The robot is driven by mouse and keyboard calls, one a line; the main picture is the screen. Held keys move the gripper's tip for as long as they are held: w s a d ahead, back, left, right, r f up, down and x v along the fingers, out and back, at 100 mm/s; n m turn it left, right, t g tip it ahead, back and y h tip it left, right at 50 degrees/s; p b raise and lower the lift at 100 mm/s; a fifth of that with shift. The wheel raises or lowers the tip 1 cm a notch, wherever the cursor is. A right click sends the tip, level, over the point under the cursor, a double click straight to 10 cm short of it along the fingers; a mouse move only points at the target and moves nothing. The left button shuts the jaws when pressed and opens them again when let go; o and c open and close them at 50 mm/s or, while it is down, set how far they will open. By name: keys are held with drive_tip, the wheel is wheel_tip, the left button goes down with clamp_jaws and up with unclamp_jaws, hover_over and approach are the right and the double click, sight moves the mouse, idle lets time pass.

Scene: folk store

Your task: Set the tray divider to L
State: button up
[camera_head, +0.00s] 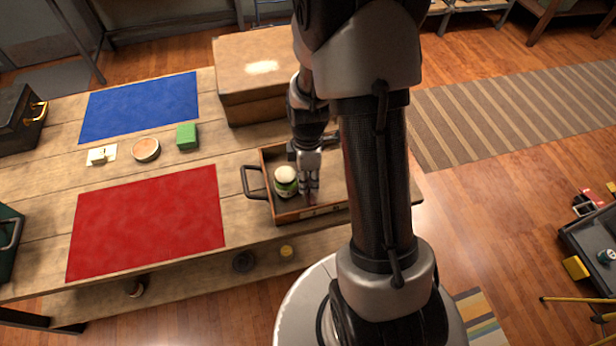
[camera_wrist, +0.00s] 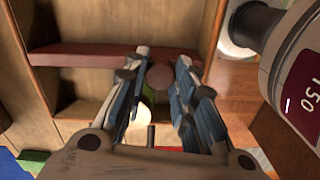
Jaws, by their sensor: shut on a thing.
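The wooden tray (camera_head: 264,160) stands on the table with a dark handle at its left side. My gripper (camera_head: 308,190) reaches down into it. In the wrist view the reddish-brown divider bar (camera_wrist: 85,56) runs across between wooden walls. My gripper (camera_wrist: 162,70) is shut on the divider at a round reddish knob (camera_wrist: 160,76) between its fingertips. A green jar with a pale lid (camera_head: 286,175) stands in the tray, just left of my fingers. My arm hides the tray's right part. I cannot read any L mark.
A large wooden box (camera_head: 240,75) stands behind the tray. Left are a red mat (camera_head: 150,220), a blue mat (camera_head: 140,105), a green block (camera_head: 186,136) and a round dish (camera_head: 146,149). A dark case (camera_head: 20,120) stands at the far left.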

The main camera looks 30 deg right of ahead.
clamp_jaws()
drive_tip(key=s+d, duration=0.1)
drive_tip(key=d, duration=0.3)
drive_tip(key=s+d, duration=0.1)
drive_tip(key=d, duration=0.3)
drive_tip(key=s+d+p, duration=0.1)
drive_tip(key=d, duration=0.3)
drive_tip(key=shift+s, duration=0.2)
drive_tip(key=o, duration=0.9)
unclamp_jaws()
drive_tip(key=shift+r, duration=0.1)
wheel_tip(320, 180, up, 12)
drive_tip(key=shift+w, duration=0.15)
